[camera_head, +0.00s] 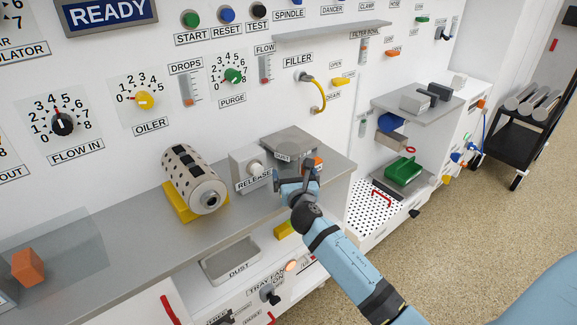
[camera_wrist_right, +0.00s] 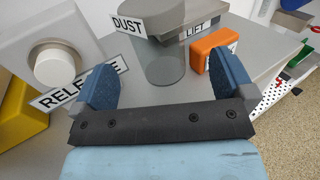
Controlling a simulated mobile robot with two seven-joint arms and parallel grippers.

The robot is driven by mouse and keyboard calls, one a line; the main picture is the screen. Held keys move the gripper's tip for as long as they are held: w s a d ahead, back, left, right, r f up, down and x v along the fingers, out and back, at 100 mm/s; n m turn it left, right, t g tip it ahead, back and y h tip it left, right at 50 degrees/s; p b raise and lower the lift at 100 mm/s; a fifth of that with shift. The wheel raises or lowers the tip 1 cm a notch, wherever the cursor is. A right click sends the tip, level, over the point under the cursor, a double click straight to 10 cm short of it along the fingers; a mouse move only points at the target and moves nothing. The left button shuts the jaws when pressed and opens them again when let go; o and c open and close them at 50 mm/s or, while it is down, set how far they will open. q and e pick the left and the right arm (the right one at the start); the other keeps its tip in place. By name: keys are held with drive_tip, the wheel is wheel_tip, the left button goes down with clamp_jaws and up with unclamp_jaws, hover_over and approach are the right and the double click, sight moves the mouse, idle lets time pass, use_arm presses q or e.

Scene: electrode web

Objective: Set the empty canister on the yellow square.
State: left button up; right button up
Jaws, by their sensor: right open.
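A grey, see-through cylinder (camera_wrist_right: 165,68), which looks like the canister, stands under the grey head labelled DUST (camera_wrist_right: 150,22) in the right wrist view. I cannot tell whether it is empty. In the head view it is hidden behind my right gripper (camera_head: 292,177). That gripper is open, low over the counter in front of the DUST head. In the wrist view its blue fingers (camera_wrist_right: 165,85) are apart, one to each side of the cylinder, with no contact visible. My left gripper is out of view.
The RELEASE box with its round knob (camera_head: 255,167) stands left of the gripper. An orange block (camera_wrist_right: 209,50) labelled LIFT is close to the right finger. A perforated drum (camera_head: 192,180) lies on a yellow cradle (camera_head: 178,203). The grey counter (camera_head: 110,235) has free room at left.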

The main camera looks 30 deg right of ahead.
sight(291, 166)
drive_tip(key=x, duration=0.2)
drive_tip(key=shift+w+d, duration=0.15)
drive_tip(key=shift+w, duration=0.2)
drive_tip(key=shift+w+d+b, duration=0.1)
drive_tip(key=shift+w+b, duration=0.2)
drive_tip(key=shift+b, duration=0.05)
drive_tip(key=b+x, duration=0.1)
drive_tip(key=x, duration=0.1)
drive_tip(key=shift+w, duration=0.4)
drive_tip(key=shift+x, duration=0.75)
drive_tip(key=shift+w+r, duration=0.1)
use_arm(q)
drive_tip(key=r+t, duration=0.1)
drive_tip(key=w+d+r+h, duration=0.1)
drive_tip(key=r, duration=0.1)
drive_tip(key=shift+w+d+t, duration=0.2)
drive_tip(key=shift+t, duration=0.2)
use_arm(e)
drive_tip(key=c, duration=0.3)
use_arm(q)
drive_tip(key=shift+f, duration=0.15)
use_arm(e)
drive_tip(key=c, duration=0.8)
